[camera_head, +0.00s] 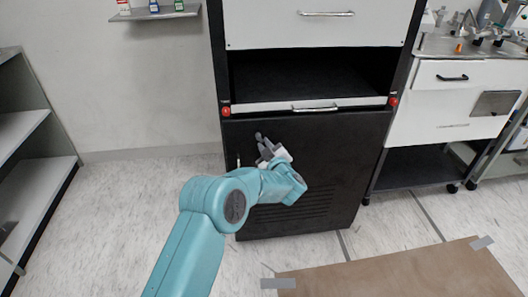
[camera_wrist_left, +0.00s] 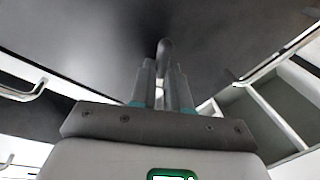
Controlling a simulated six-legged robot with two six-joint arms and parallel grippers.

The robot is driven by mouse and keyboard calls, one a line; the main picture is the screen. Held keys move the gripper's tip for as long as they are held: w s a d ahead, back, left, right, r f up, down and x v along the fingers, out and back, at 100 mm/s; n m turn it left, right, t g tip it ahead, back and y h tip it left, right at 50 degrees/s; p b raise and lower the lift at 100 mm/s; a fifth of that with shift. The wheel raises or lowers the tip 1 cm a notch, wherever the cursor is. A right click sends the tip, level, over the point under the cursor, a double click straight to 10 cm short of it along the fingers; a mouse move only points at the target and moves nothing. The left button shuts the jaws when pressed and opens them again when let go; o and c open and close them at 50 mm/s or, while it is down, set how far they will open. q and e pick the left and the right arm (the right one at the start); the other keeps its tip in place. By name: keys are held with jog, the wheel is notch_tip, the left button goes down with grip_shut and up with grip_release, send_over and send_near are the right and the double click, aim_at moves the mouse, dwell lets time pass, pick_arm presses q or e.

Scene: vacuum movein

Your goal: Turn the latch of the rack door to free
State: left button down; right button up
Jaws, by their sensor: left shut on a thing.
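The rack door (camera_head: 330,150) is the black lower panel of the tall rack, with vent slots low down, and it looks closed. My left gripper (camera_head: 262,143) is in front of its upper left part. In the left wrist view my left gripper (camera_wrist_left: 168,85) has its two grey fingers close together on a dark, round-ended latch handle (camera_wrist_left: 163,47), which stands out between and beyond the fingertips. The latch is mostly hidden by the gripper in the head view, and its exact angle is hard to tell. My right gripper is not in view.
Above the door are a white-fronted shelf (camera_head: 290,105) with a handle, red knobs (camera_head: 226,111) at its ends, and an open dark bay. A white drawer cabinet (camera_head: 430,115) stands right, shelving (camera_head: 30,160) left. A brown mat (camera_head: 400,275) lies in front on the floor.

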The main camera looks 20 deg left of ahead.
pick_arm(q)
jog(key=shift+w+d+r+n+t+h+b, duration=0.15)
jog(key=shift+r+n+h+b, duration=0.3)
jog(key=shift+n+b, duration=0.85)
jog(key=shift+d+r+n+t+h+b, duration=0.1)
jog(key=shift+r+n+h+b, duration=0.5)
jog(key=shift+n, duration=1.25)
jog(key=shift+w+d+r+n+t+h+b, duration=0.15)
jog(key=shift+r+n+h+b, duration=0.1)
jog(key=shift+n+b, duration=1.15)
jog(key=shift+n, duration=0.25)
jog(key=c, duration=1.1)
grip_release()
jog(key=shift+r, duration=0.1)
